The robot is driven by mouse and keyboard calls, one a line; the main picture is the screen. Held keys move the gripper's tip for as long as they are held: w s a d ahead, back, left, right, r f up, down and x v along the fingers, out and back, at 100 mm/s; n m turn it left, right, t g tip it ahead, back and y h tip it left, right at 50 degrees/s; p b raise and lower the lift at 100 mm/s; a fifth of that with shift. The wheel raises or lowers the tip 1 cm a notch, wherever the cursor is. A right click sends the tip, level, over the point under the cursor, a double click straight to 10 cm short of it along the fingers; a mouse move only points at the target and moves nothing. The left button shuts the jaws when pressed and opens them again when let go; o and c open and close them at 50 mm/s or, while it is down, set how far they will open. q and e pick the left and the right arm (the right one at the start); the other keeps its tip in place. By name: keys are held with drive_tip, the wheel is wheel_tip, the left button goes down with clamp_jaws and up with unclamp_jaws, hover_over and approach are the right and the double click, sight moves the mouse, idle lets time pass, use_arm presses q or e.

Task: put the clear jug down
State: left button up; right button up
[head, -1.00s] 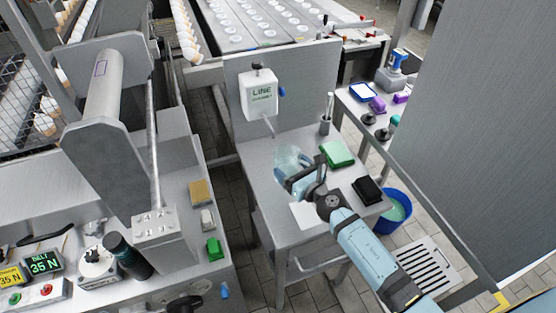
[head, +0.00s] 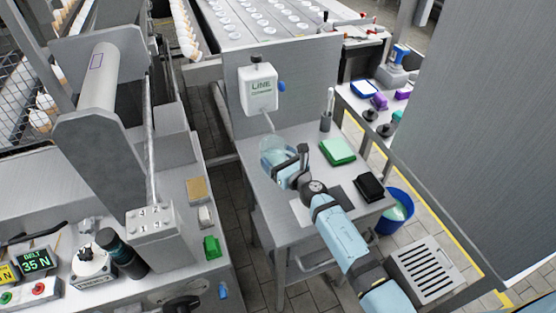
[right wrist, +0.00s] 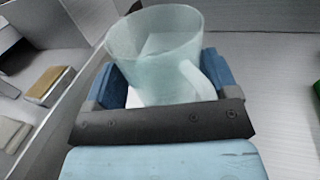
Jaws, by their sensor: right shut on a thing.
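The clear jug (head: 273,152) is over the left part of the small grey table (head: 258,192), just below the spout of the white dispenser. My right gripper (head: 290,167) is shut on the jug. In the right wrist view the jug (right wrist: 155,50) stands upright between the two blue fingers (right wrist: 160,85), its handle towards the palm. Whether its base touches the table is hidden by the gripper. My left gripper is not in view.
The white dispenser (head: 258,88) is mounted on the panel behind. A green block (head: 338,151), a black block (head: 369,187) and a brush in a holder (head: 327,115) stand on the table's right side. A blue bucket (head: 398,207) is on the floor to the right.

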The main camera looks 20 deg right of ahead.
drive_tip(key=o, duration=1.1)
drive_tip(key=shift+f, duration=0.1)
drive_tip(key=shift+s, duration=0.15)
drive_tip(key=v, duration=1.2)
